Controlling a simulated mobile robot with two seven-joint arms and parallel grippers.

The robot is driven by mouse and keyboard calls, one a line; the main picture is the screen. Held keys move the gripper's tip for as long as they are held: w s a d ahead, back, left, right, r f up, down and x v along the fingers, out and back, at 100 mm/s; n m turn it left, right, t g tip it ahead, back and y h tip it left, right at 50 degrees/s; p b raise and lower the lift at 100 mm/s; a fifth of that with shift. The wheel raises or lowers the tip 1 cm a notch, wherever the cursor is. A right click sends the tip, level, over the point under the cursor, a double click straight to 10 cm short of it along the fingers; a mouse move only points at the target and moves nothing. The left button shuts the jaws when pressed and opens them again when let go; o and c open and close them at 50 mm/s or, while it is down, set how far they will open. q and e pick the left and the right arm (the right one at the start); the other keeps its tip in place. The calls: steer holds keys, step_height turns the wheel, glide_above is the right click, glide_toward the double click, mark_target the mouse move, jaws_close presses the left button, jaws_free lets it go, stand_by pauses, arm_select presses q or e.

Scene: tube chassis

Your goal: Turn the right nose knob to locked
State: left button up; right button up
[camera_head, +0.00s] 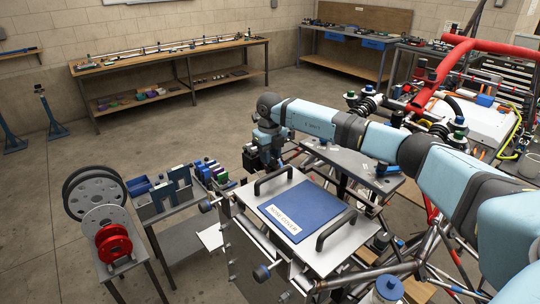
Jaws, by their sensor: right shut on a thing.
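The nose cover (284,229) is a pale panel with a blue pad, a "NOSE COVER" label and two dark bar handles. One dark round knob (205,206) sticks out at its left corner and another knob (262,273) at its lower corner. My right arm reaches in from the right, over the chassis. My right gripper (254,163) points down at the far edge of the cover and is shut on what appears to be the right nose knob. The fingertips and the knob's angle are too small and dark to make out. My left gripper is out of view.
A small stand with blue and grey bins (166,194) and a rack with a red reel (114,243) stand left of the nose. Chassis tubes and a red roll bar (455,62) lie at right. Workbenches (165,58) line the back wall. The floor between is clear.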

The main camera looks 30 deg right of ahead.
steer(key=o, duration=0.9)
steer(key=shift+o, duration=0.2)
steer(key=shift+r, duration=0.15)
step_height(320, 180, up, 14)
steer(key=b, duration=0.2)
steer(key=shift+f, duration=0.25)
